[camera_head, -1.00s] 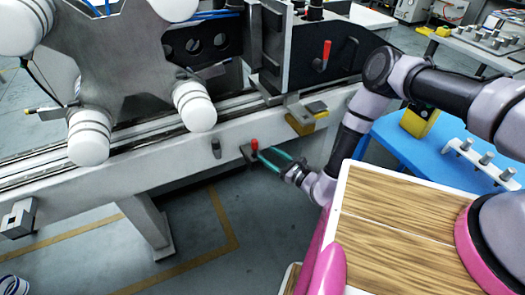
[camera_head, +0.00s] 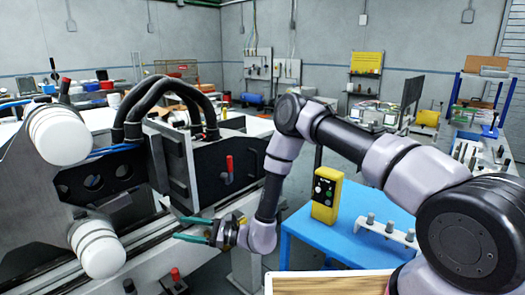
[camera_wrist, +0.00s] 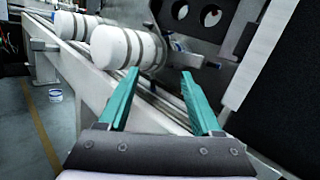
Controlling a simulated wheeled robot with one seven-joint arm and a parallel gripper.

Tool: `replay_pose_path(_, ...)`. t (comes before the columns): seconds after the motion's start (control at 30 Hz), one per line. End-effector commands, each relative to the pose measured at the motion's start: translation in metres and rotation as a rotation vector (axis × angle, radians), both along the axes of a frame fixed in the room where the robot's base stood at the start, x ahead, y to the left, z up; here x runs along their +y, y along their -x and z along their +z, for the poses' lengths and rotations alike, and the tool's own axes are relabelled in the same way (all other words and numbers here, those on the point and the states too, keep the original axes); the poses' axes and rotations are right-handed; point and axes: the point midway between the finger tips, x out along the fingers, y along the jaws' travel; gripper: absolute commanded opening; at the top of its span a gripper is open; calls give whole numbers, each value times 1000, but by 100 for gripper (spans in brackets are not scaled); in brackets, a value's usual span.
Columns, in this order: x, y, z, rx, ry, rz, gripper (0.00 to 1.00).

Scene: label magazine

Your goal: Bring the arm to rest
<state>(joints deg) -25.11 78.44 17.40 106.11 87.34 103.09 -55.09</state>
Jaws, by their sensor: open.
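My gripper (camera_head: 192,229) is open and empty, with teal fingers. In the head view it is beside the label machine (camera_head: 125,235), at the height of its rail. The wrist view shows both fingers (camera_wrist: 161,98) spread apart with nothing between them. Beyond them are the machine's rail and a white roller (camera_wrist: 128,47). In the head view my arm comes in from the right, rises to a bent elbow and drops to the gripper. The red-topped knob (camera_head: 175,274) on the machine's front is below the gripper and apart from it.
A blue table (camera_head: 325,240) stands to the right, with a yellow control box (camera_head: 326,195) and a grey pegged rack (camera_head: 388,233) close to my arm. A red-handled lever (camera_head: 229,168) is on the machine behind the gripper. Black hoses arch above the machine.

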Motion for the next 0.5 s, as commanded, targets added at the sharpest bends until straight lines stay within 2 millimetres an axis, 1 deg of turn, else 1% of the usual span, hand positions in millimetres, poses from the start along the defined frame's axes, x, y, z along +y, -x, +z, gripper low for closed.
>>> replay_pose_path(0.03, -4, -8, 33, -54, -3, 47, 66)
replay_pose_path(0.07, -7, -9, 48, -79, -1, 78, 66)
replay_pose_path(0.1, -12, -11, 69, -116, 5, 117, 66)
replay_pose_path(0.17, -20, -12, 97, -171, 19, 174, 66)
replay_pose_path(0.2, -27, -13, 115, -208, 32, 210, 66)
replay_pose_path(0.27, -39, -13, 141, -265, 57, 261, 66)
replay_pose_path(0.3, -47, -12, 157, -304, 77, 292, 66)
replay_pose_path(0.37, -62, -10, 179, -361, 112, 337, 66)
replay_pose_path(0.4, -72, -9, 193, -400, 138, 364, 66)
replay_pose_path(0.47, -88, -6, 213, -458, 181, 402, 66)
replay_pose_path(0.5, -100, -4, 225, -498, 215, 423, 66)
